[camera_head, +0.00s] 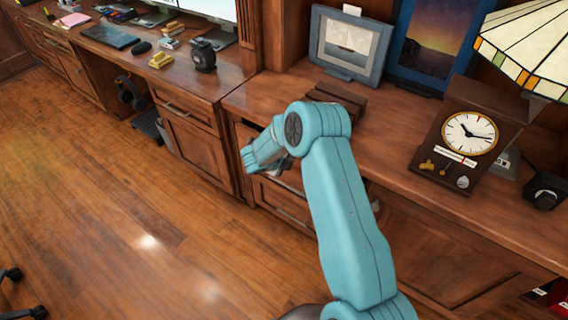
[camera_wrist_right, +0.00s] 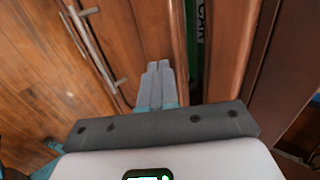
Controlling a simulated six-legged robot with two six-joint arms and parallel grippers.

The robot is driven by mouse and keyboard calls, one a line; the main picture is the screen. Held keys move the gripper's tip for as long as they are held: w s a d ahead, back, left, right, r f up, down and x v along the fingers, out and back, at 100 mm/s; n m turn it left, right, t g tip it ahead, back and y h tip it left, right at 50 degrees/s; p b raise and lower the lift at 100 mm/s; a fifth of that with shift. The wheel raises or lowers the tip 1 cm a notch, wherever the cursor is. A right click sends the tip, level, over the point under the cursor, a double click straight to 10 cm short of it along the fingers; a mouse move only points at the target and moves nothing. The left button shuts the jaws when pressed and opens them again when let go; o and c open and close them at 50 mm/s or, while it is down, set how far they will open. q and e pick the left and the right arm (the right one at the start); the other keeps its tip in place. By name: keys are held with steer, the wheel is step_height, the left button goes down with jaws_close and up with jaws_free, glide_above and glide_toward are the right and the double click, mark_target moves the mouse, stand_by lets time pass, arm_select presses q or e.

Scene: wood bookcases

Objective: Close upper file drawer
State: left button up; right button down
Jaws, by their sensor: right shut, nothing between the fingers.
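The upper file drawer (camera_wrist_right: 148,30) stands open in the right wrist view. A gap beside its wooden front shows a green item with light lettering (camera_wrist_right: 197,40) inside. My right gripper (camera_wrist_right: 157,68) is shut and empty, its grey fingers in front of the drawer's wooden front. I cannot tell whether the tips touch it. In the head view my teal right arm reaches over the desk edge and hides most of the drawer and the fingers. My left gripper is not in view.
A clock (camera_head: 465,140), a picture frame (camera_head: 348,45) and a stained-glass lamp (camera_head: 525,45) stand on the desk. A closed cabinet door (camera_head: 195,150) is to the left. The wooden floor (camera_head: 110,220) in front is largely clear.

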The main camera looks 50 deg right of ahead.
steer(key=shift+d+r, duration=0.15)
steer(key=shift+d, duration=0.1)
stand_by(0.3)
